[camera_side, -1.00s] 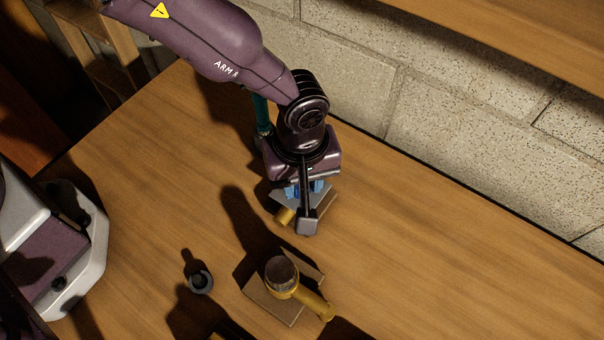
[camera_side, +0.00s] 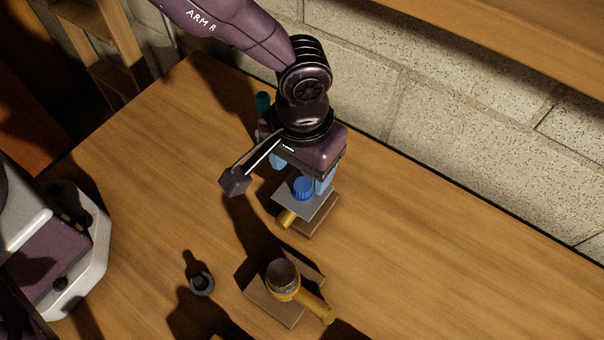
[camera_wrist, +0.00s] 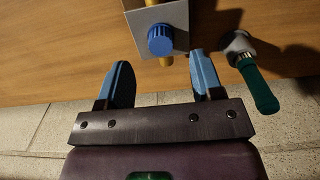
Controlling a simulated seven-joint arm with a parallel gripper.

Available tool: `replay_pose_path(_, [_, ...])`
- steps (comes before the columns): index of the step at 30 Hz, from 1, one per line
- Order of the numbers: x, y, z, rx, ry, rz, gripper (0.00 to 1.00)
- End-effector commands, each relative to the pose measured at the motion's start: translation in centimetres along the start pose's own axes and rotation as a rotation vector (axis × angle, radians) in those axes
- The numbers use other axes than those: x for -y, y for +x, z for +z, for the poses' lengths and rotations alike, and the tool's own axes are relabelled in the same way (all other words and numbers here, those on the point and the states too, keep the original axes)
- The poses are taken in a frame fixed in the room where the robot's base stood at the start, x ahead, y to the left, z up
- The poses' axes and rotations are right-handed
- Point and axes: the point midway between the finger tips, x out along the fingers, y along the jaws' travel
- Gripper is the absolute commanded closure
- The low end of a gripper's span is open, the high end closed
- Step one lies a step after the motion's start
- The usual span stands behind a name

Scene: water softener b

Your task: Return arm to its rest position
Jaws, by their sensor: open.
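My gripper (camera_side: 301,174) is above the back part of the wooden table, close to a fixture with a blue knob (camera_side: 303,188) on a grey plate (camera_side: 316,206). In the wrist view, my gripper (camera_wrist: 160,75) has its two blue fingers spread wide apart with nothing between them. The blue knob (camera_wrist: 161,40) and its grey plate (camera_wrist: 178,14) lie beyond the fingertips, apart from them. In the side view the fingers partly overlap the fixture, and one finger is beside the knob.
A brass fitting (camera_side: 283,276) with a brown top stands on a wooden block in front. A small dark ring-shaped part (camera_side: 201,284) lies left of it. A green-handled tool (camera_wrist: 258,88) stands close to the fixture. A block wall (camera_side: 450,135) borders the table behind. The table's right side is clear.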

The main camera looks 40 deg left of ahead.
Motion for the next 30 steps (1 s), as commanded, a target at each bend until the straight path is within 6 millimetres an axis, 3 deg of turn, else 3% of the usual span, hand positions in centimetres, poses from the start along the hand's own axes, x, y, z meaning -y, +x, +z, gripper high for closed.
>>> replay_pose_path(4, [0.0, -2.1, 0.0, -0.001, 0.001, 0.001, 0.40])
replay_pose_path(11, [-0.1, -3.1, 0.2, 0.003, 0.002, 0.004, 0.40])
replay_pose_path(16, [-0.9, -5.2, 3.1, 0.017, 0.008, 0.079, 0.40])
replay_pose_path(19, [-0.4, -8.2, 5.3, 0.006, 0.007, 0.151, 0.40])
replay_pose_path(23, [3.4, -12.7, 5.5, -0.057, -0.014, 0.197, 0.40])
replay_pose_path(30, [12.8, -19.1, 5.8, -0.222, -0.033, 0.202, 0.40])
